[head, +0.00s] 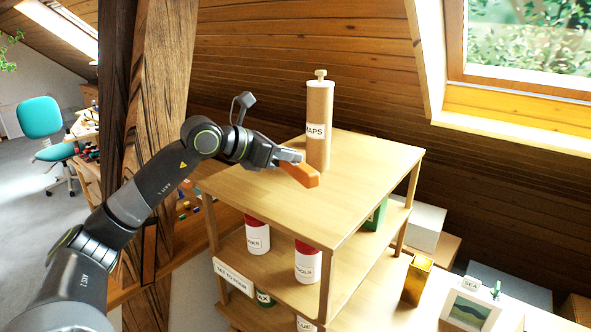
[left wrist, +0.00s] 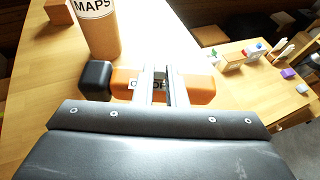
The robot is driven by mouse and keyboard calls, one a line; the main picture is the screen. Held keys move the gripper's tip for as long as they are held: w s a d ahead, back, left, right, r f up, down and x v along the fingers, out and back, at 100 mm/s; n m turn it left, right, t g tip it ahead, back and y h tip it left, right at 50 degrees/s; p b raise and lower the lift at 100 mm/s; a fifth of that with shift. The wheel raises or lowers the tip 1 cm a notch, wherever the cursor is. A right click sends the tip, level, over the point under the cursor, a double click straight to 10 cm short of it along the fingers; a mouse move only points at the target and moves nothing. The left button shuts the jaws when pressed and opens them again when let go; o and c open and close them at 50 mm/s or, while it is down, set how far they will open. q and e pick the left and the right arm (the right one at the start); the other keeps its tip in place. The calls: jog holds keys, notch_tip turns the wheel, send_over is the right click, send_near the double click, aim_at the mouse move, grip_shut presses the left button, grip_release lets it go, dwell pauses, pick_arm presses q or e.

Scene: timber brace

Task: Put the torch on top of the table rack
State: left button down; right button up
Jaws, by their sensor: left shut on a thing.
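The torch (head: 302,175) is an orange body. In the left wrist view its orange side (left wrist: 203,90) and a black end (left wrist: 95,79) show on either side of my fingers, with a partly covered label. My left gripper (head: 288,158) is shut on the torch's middle; the fingers also show in the left wrist view (left wrist: 156,88). I cannot tell whether the torch touches the board. My right gripper is not in view.
A tall tube labelled MAPS (head: 319,125) stands on the rack top, close behind the torch. The board's right part is clear. Red-lidded jars (head: 308,265) stand on the shelf below. A timber post (head: 160,120) rises beside my left arm.

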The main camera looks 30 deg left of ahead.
aim_at(290, 176)
pick_arm(q)
jog(key=f, duration=0.1)
jog(key=f+p, duration=0.1)
jog(key=f, duration=0.1)
jog(key=f+p, duration=0.1)
jog(key=f, duration=0.1)
jog(key=shift+w+d+f, duration=0.15)
jog(key=shift+w+d, duration=0.05)
jog(key=shift+w, duration=0.1)
jog(key=shift+s+a+f, duration=0.1)
jog(key=shift+f, duration=0.3)
jog(key=c, duration=1.5)
grip_release()
jog(key=shift+r, duration=0.1)
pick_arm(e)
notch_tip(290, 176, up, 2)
pick_arm(q)
jog(key=shift+r, duration=0.15)
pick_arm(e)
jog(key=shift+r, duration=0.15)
pick_arm(q)
jog(key=shift+r, duration=0.1)
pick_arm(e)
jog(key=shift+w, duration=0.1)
